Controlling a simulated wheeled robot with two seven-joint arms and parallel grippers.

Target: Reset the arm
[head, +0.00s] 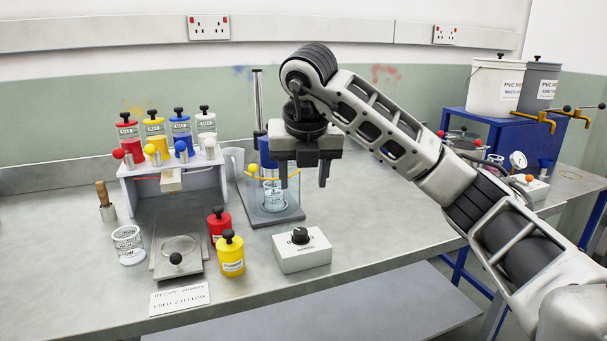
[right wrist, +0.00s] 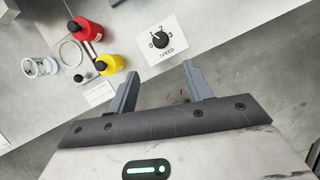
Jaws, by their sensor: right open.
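My right gripper (head: 303,180) hangs in the air in the middle of the head view, with its fingers pointing down, apart and empty. Its arm comes in from the right. In the right wrist view the gripper's two fingers (right wrist: 160,76) are spread with nothing between them. Beyond them lie the bench and a grey speed box (right wrist: 163,41) with a black dial. The speed box also shows in the head view (head: 302,253), below the gripper and apart from it. My left gripper is not in view.
Red bottle (head: 219,226), yellow bottle (head: 232,256), glass beaker (head: 129,246) and a balance (head: 177,265) stand at left. Behind is a rack (head: 205,183) with coloured bottles. A stand with a beaker (head: 275,192) is partly behind the gripper. Free bench lies right of the speed box.

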